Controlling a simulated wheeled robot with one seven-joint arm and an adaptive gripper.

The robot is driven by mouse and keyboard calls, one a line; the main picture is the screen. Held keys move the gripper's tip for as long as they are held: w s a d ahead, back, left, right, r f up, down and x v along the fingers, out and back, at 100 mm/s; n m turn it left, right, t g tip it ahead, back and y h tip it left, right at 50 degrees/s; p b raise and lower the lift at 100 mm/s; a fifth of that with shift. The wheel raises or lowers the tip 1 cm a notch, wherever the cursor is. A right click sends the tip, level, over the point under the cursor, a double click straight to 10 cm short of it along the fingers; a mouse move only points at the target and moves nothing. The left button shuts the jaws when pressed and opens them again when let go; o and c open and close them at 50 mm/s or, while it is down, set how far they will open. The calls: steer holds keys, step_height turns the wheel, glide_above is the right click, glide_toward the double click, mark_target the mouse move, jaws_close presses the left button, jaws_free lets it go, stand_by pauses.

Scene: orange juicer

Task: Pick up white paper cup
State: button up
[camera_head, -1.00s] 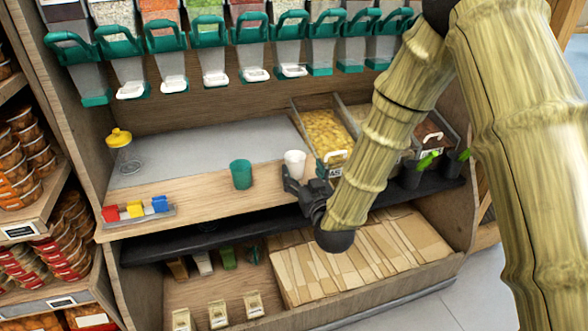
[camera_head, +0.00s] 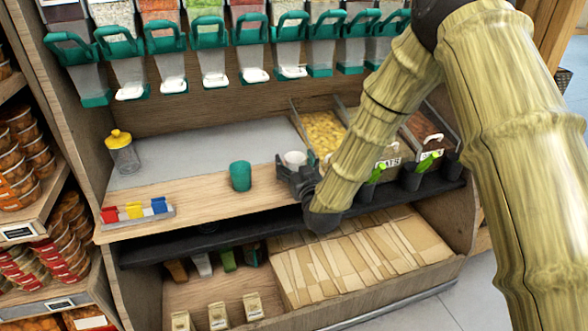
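The white paper cup (camera_head: 294,157) stands upright on the wooden counter, to the right of a green cup (camera_head: 240,176). Its rim and upper part show; my gripper hides its lower part. My gripper (camera_head: 293,172) is at the front of the cup, at counter height. Its dark fingers look spread apart, with the cup between or just behind them. I cannot tell whether they touch it.
A yellow-lidded jar (camera_head: 123,153) and a rack of coloured clips (camera_head: 137,212) are on the counter at left. Food bins (camera_head: 325,133) stand close on the right. Dispensers with green handles (camera_head: 208,42) hang above. The left counter is mostly clear.

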steer(key=c, duration=0.7)
